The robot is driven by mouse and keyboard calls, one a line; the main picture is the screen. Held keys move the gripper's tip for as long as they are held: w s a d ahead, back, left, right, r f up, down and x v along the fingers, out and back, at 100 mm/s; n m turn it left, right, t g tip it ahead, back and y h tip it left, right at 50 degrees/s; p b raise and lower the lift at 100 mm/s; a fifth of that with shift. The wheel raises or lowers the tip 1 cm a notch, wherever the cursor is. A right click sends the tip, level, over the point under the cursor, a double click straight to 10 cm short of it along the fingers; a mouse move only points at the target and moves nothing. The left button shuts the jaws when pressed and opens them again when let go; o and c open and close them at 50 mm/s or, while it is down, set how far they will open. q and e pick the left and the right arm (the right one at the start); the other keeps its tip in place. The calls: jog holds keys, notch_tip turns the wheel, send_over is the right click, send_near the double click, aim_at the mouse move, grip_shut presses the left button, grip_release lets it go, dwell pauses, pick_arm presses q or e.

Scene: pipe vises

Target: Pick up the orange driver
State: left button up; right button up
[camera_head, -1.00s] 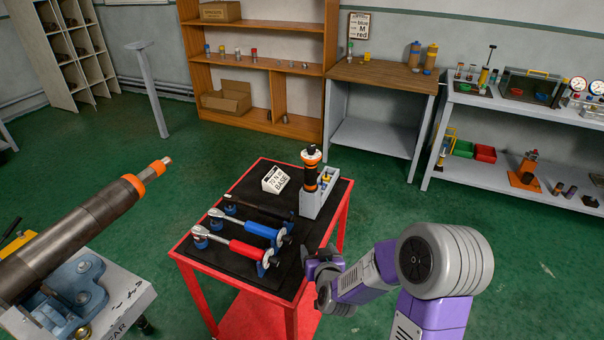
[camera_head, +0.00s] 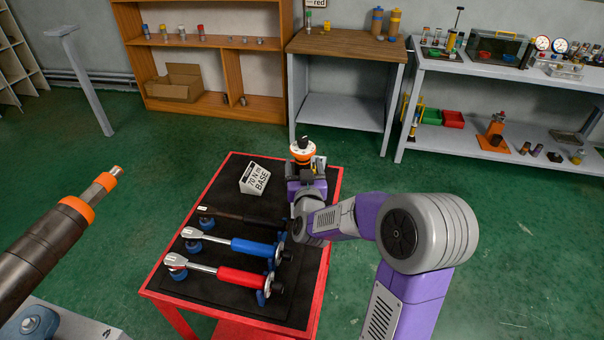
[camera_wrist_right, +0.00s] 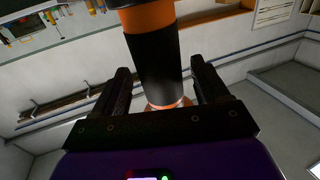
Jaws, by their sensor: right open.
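The orange driver (camera_head: 302,151) stands upright at the back right of the red cart, in its grey holder (camera_head: 320,162). In the right wrist view the driver (camera_wrist_right: 158,62) has a black middle between orange bands. My right gripper's two fingers (camera_wrist_right: 160,92) are open, one on each side of the driver, with gaps showing between. My left gripper is not in view.
On the red cart (camera_head: 160,270) lie a red-handled wrench (camera_head: 240,276), a blue-handled wrench (camera_head: 250,247) and a dark bar (camera_head: 235,218). A large pipe (camera_head: 45,245) is at the left.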

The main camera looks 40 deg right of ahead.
jog(key=shift+x, duration=1.4)
jog(key=shift+a, duration=0.15)
jog(key=shift+c, duration=0.5)
jog(key=c, duration=1.2)
jog(key=shift+r, duration=0.1)
grip_shut()
notch_tip(320, 180, up, 18)
jog(key=p, duration=0.6)
jog(key=shift+p, duration=0.4)
